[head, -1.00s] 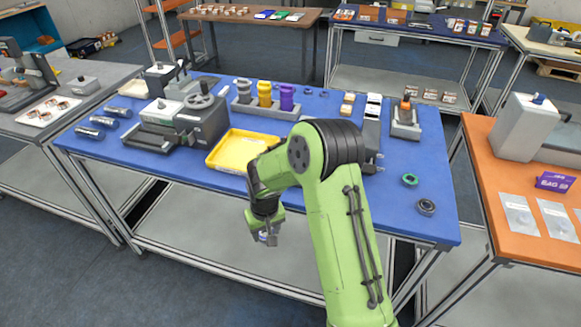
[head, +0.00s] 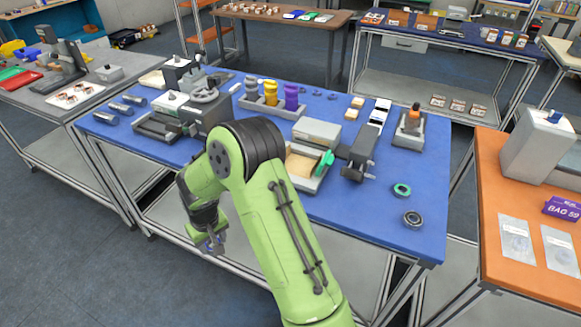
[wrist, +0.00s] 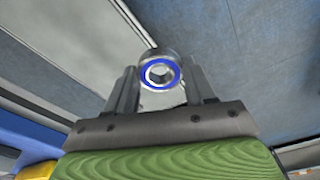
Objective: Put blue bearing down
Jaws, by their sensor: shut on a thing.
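The blue bearing (wrist: 159,72), a metal ring with a blue seal, sits between the two fingertips in the wrist view. My gripper (wrist: 160,90) is shut on it. In the head view my gripper (head: 212,243) hangs in front of the blue table (head: 372,222), past its front edge and over the floor. The bearing is too small to make out clearly there. A bearing with a green seal (head: 401,190) and a dark grey bearing (head: 412,219) lie on the right part of the blue table.
A press-like machine (head: 205,105), yellow and purple parts (head: 291,97) in a holder, and a grey vise-like device (head: 359,157) stand on the blue table. An orange table (head: 490,180) is at the right. The blue table's front right area is mostly clear.

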